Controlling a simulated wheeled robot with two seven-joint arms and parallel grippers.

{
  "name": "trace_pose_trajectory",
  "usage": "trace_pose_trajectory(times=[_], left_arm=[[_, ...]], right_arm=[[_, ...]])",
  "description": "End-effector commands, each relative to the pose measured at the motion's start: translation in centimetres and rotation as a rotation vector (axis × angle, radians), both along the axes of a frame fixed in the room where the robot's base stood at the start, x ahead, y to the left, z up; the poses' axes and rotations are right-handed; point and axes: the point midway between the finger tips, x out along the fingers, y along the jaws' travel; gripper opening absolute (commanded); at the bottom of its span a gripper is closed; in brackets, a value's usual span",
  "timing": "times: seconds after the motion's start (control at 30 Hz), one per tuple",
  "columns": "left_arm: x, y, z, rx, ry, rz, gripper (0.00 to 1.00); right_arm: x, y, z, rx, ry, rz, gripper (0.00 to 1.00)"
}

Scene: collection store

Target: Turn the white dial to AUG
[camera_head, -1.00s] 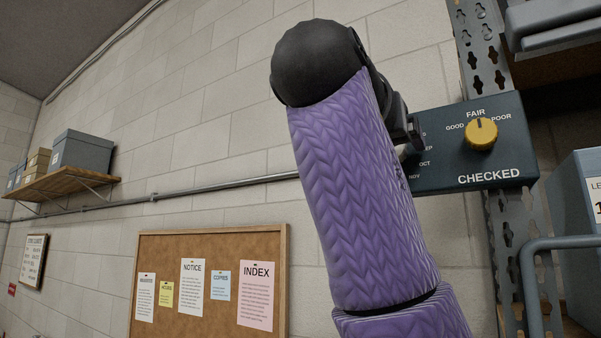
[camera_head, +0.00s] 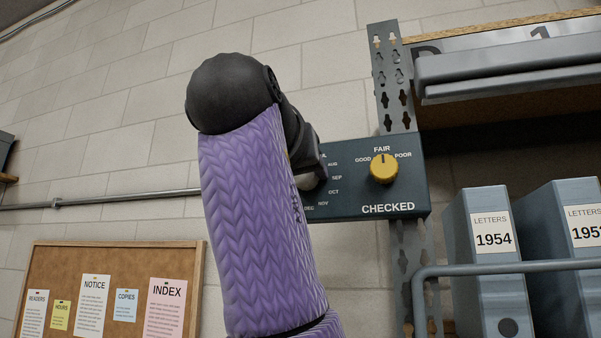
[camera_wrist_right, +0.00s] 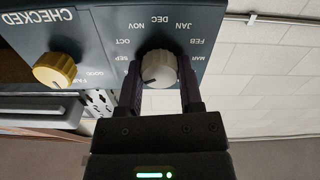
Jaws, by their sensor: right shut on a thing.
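The white dial (camera_wrist_right: 159,70) sits on a dark month panel (camera_head: 345,205). In the right wrist view the panel appears upside down, with DEC above the dial, SEP to its left and MAR to its right. My right gripper (camera_wrist_right: 160,88) is shut on the dial, one finger on each side. A dark mark on the dial points to the lower left; the label there is hidden by a finger. In the head view my purple-sleeved right arm covers most of the dial, and AUG shows at the panel's upper middle. My left gripper is not in view.
A yellow knob (camera_head: 384,168) marked GOOD, FAIR, POOR is on the same panel, close to the right of my gripper. The panel is on a perforated metal post (camera_head: 394,90). A grey rail (camera_head: 510,268) and letter boxes (camera_head: 490,300) stand at the right. A corkboard (camera_head: 60,262) hangs at left.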

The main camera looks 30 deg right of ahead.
Motion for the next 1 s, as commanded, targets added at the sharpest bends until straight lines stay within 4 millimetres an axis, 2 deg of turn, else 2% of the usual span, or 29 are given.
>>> trace_pose_trajectory(times=[0.2, 0.23, 0.37, 0.4, 0.67, 0.77, 1.0], left_arm=[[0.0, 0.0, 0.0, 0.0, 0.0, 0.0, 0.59], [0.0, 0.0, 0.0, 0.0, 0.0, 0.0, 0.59], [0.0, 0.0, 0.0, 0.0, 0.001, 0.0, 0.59], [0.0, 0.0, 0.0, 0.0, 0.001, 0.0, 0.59], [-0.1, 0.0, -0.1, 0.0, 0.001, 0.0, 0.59], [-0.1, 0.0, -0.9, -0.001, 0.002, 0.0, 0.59], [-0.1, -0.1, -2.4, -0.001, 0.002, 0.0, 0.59]], right_arm=[[0.0, 0.1, 0.1, -0.003, 0.0, 0.001, 0.0], [0.0, 0.1, 0.1, -0.003, 0.0, 0.001, 0.51], [0.0, 0.1, 0.0, -0.003, 0.0, 0.001, 0.78], [0.0, 0.1, 0.0, -0.003, 0.0, 0.001, 0.81], [-0.1, 0.2, 0.0, -0.002, 0.0, 0.001, 0.81], [-1.2, 1.4, -0.2, -0.003, -0.002, 0.002, 0.81], [-5.1, 6.0, -0.2, -0.004, -0.002, 0.003, 0.81]])
